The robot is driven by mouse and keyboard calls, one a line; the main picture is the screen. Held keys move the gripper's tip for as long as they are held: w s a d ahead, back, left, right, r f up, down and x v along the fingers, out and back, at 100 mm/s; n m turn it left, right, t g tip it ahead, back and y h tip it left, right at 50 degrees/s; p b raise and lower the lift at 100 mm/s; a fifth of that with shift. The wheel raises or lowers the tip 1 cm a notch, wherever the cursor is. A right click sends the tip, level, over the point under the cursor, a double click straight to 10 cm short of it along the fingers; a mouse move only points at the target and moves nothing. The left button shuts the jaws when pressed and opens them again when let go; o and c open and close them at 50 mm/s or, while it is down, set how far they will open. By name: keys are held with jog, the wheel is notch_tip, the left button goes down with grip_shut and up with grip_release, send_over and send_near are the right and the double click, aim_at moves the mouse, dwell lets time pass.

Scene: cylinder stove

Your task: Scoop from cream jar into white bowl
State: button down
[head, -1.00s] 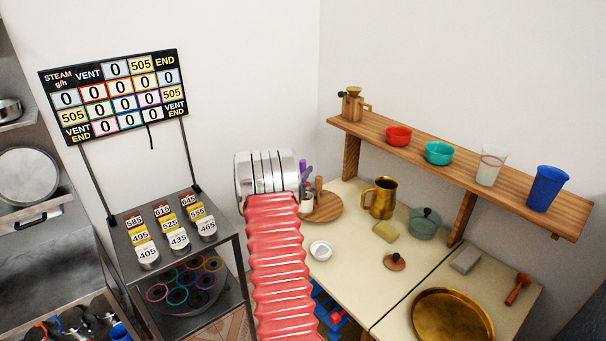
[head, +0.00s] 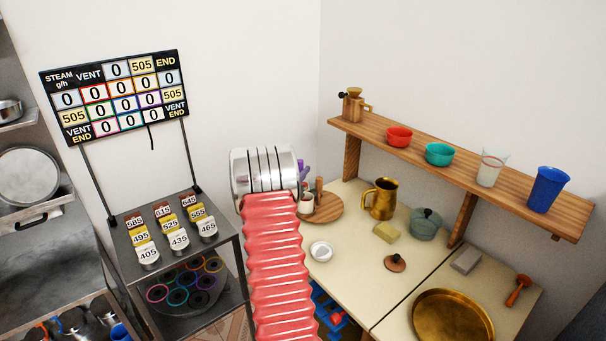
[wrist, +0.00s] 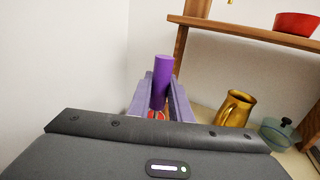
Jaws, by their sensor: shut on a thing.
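My gripper (wrist: 160,102) is shut on a purple cylindrical handle (wrist: 162,72), which stands up between its two fingers. What is on the handle's lower end is hidden. A bit of purple (head: 304,168) shows behind my arm in the head view. A small white bowl (head: 321,251) sits on the cream tabletop, to the right of my arm. A small whitish jar (head: 306,203) stands at the left edge of a round wooden board, partly hidden by my arm; I cannot tell what it contains. A little red and white shows below the handle in the wrist view.
The round wooden board (head: 326,210) bears a wooden peg. A brass jug (head: 382,199), a yellow block (head: 386,231), a green pot (head: 425,225) and a brass pan (head: 452,318) stand rightward. A wooden shelf (head: 470,177) with cups overhangs the back. A wall stands behind.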

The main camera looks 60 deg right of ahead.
jog(key=s+a+f, duration=0.3)
jog(key=s+a, duration=0.7)
jog(key=a, duration=0.4)
jog(key=shift+s+a, duration=0.2)
jog(key=shift+s, duration=0.2)
jog(key=shift+s+f, duration=0.1)
jog(key=s+f+m, duration=0.4)
jog(key=s+m, duration=0.4)
jog(key=m, duration=0.8)
jog(key=shift+s+f, duration=0.35)
dwell(2.1)
jog(key=shift+s+d+f+m, duration=0.15)
jog(key=shift+f+m, duration=0.4)
jog(key=shift+m, duration=0.4)
jog(key=shift+s+a+f+m, duration=0.1)
jog(key=shift+f+m, duration=0.5)
jog(key=shift+m, duration=0.3)
jog(key=shift+s+d+f+m, duration=0.15)
jog(key=shift+f+m, duration=0.4)
jog(key=shift+m, duration=0.4)
